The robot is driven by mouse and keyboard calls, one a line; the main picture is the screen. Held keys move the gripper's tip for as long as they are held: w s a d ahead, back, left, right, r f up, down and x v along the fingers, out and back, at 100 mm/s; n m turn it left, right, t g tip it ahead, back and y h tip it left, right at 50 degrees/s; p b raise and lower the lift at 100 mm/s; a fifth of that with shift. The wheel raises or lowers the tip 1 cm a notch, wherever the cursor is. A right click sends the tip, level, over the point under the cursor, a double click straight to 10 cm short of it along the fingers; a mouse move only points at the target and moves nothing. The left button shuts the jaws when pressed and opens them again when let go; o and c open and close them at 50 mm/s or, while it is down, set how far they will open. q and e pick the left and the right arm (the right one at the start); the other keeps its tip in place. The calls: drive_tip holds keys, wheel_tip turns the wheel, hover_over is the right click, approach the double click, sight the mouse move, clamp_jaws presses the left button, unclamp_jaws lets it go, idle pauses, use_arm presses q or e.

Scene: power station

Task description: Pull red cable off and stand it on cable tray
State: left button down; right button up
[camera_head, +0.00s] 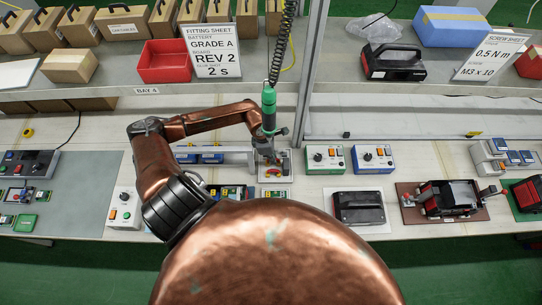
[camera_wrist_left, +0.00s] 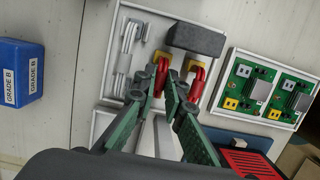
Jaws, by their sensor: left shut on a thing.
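The red cable (camera_wrist_left: 196,88) shows in the left wrist view as two red lengths, each with a yellow end piece, by a dark grey block (camera_wrist_left: 197,38). My left gripper (camera_wrist_left: 166,88) is shut on the red cable; its green fingers hide part of it. The cable's ends sit at or close to the block; I cannot tell whether they are seated. A white tray (camera_wrist_left: 107,88) with a pale bent piece lies under and left of the fingers. In the head view my left gripper (camera_head: 271,157) is over the red cable (camera_head: 273,172) on the bench. My right gripper is not in view.
A green tool (camera_head: 268,108) hangs on a coiled cord right by my left wrist. Two control boxes (camera_head: 325,159) stand to the right. Green boards (camera_wrist_left: 265,90) lie right of the tray. A metal post rises nearby.

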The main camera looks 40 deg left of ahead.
use_arm(q)
drive_tip(key=shift+f, duration=0.3)
drive_tip(key=c, duration=1.9)
unclamp_jaws()
drive_tip(key=shift+c, duration=0.2)
drive_tip(key=shift+o, duration=0.2)
drive_tip(key=o, duration=0.4)
